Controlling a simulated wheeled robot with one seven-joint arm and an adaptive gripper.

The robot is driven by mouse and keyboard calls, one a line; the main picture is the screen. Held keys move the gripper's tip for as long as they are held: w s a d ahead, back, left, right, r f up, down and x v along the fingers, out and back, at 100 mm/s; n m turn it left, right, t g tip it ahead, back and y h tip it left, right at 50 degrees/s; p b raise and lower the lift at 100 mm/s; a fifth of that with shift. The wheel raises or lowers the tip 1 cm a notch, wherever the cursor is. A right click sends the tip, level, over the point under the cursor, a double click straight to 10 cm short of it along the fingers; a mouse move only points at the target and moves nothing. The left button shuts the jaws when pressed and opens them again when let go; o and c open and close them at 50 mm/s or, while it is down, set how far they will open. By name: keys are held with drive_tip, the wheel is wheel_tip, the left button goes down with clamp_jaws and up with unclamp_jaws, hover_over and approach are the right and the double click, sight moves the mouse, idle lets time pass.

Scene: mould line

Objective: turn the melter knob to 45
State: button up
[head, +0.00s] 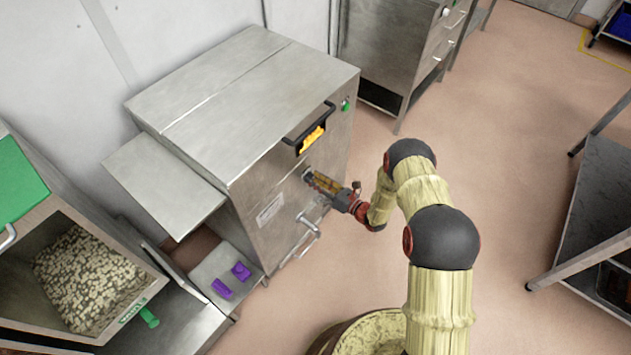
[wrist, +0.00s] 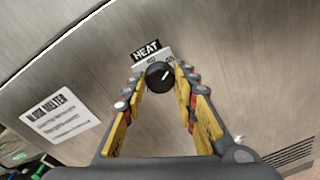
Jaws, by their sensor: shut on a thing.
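The melter (head: 270,150) is a steel cabinet in the head view. Its black round knob (wrist: 159,76) has a white pointer line and sits under a HEAT label (wrist: 146,50) in the wrist view. Numbers on the scale above the knob are small; one looks like 40, and the rest I cannot read surely. The white line points up and to the right. My gripper (wrist: 161,85) is shut on the knob, its yellow-padded fingers on either side of it. In the head view my gripper (head: 315,180) reaches the melter's front, and the fingers hide most of the knob.
A black handle (head: 309,127) and a yellow display lie above the knob, with a green button (head: 346,105) to the right. A metal spout lever (head: 308,226) projects below. A drum (head: 375,335) of pale material stands at the bottom.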

idle(0.4)
drive_tip(key=o, duration=1.2)
drive_tip(key=shift+c, duration=0.2)
drive_tip(key=shift+d, duration=0.1)
drive_tip(key=v, duration=1.2)
